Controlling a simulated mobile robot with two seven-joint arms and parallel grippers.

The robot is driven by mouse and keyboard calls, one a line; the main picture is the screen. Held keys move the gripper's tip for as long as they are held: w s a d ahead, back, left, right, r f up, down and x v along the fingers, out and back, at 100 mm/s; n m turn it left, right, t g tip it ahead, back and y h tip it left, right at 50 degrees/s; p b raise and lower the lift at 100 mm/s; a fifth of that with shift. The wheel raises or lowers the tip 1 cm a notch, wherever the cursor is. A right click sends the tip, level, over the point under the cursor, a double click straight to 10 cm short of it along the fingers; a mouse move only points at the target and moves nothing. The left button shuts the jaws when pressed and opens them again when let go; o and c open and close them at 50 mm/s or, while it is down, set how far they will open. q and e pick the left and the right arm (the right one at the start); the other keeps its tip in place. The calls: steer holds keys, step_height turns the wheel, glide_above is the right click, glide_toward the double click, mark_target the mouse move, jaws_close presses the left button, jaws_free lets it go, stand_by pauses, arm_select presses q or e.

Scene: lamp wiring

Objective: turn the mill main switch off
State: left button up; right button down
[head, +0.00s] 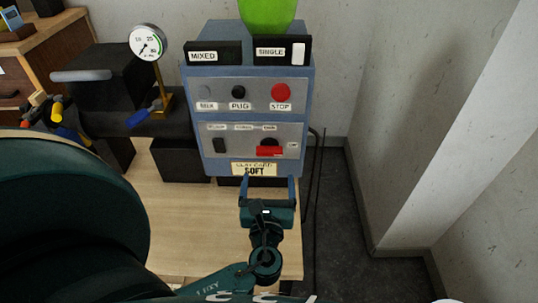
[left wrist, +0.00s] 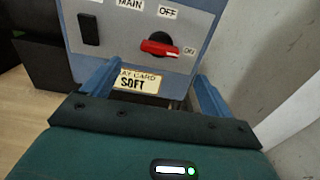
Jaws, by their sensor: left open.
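The mill main switch (head: 270,151) is a red handle on a dark round base, low on the right of the mill's grey front panel (head: 222,139). In the left wrist view the red handle (left wrist: 159,48) lies nearly level, its right end toward the ON label (left wrist: 190,50). The OFF label (left wrist: 168,12) is above it. My left gripper (head: 268,180) is open and empty, just below and in front of the switch, apart from it. Its two blue fingers (left wrist: 152,72) also show in the left wrist view, either side of the SOFT card. My right gripper is not in view.
A black rocker switch (head: 219,144) sits left of the main switch. PUG (head: 238,92) and red STOP (head: 281,92) buttons are above. A pressure gauge (head: 148,41) stands left of the mill. The wooden tabletop (head: 185,215) is clear in front; a wall rises at right.

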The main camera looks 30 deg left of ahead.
mark_target(269, 155)
arm_select(q)
steer(key=x, duration=0.9)
steer(key=shift+w+a, duration=0.1)
steer(key=shift+w, duration=0.15)
steer(key=shift+c, duration=0.3)
steer(key=c, duration=0.9)
